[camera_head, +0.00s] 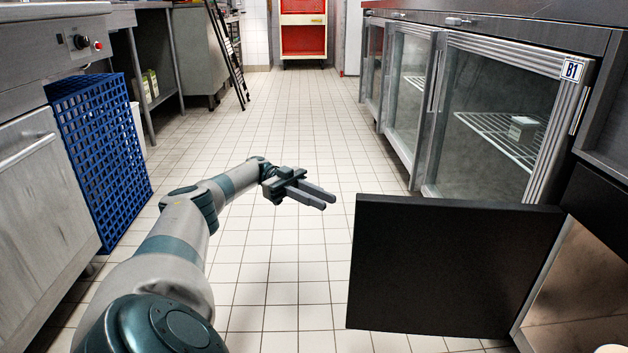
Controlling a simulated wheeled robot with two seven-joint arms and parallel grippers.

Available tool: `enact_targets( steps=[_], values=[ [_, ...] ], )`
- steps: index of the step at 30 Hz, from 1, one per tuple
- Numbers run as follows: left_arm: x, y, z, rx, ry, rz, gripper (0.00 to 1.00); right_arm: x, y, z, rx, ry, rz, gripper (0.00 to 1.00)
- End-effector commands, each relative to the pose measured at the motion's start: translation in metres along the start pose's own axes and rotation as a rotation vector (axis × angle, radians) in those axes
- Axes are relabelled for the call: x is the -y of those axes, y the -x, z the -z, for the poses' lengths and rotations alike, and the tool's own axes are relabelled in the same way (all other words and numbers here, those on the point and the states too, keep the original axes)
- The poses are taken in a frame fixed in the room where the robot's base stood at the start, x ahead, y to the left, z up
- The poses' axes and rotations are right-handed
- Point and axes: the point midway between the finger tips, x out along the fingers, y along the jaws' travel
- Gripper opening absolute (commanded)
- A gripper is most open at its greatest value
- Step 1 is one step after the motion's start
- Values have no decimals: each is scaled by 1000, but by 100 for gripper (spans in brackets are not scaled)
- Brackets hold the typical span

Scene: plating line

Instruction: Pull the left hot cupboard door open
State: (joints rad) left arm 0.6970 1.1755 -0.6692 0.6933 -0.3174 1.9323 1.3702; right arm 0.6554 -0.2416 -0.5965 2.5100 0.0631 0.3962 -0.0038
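The hot cupboard door (452,268) is a dark flat panel at the lower right. It stands swung out from the cupboard, and its free edge points left into the aisle. Behind its right edge the cupboard's metal interior (585,290) shows. The door's handle is not visible. My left gripper (327,201) is out over the floor, left of and apart from the door's free edge. Its two grey fingers show a small gap with nothing between them. My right gripper is not in view.
Glass-doored fridges (497,110), one labelled B1, line the right side behind the door. A blue lattice crate (100,150) and steel counter stand at left. A red cabinet (303,38) is at the far end. The tiled aisle is clear.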

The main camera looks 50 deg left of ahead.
Motion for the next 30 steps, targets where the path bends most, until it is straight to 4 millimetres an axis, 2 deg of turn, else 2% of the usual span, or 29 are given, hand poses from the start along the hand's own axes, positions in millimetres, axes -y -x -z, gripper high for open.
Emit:
enact_targets(
  steps=[1,8,30],
  values=[
    [1,4,-4,0,-4,2,22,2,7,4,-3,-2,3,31],
    [0,14,-2,0,-1,1,22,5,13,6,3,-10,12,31],
    [-1,18,0,0,1,0,22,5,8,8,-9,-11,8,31]
  ],
)
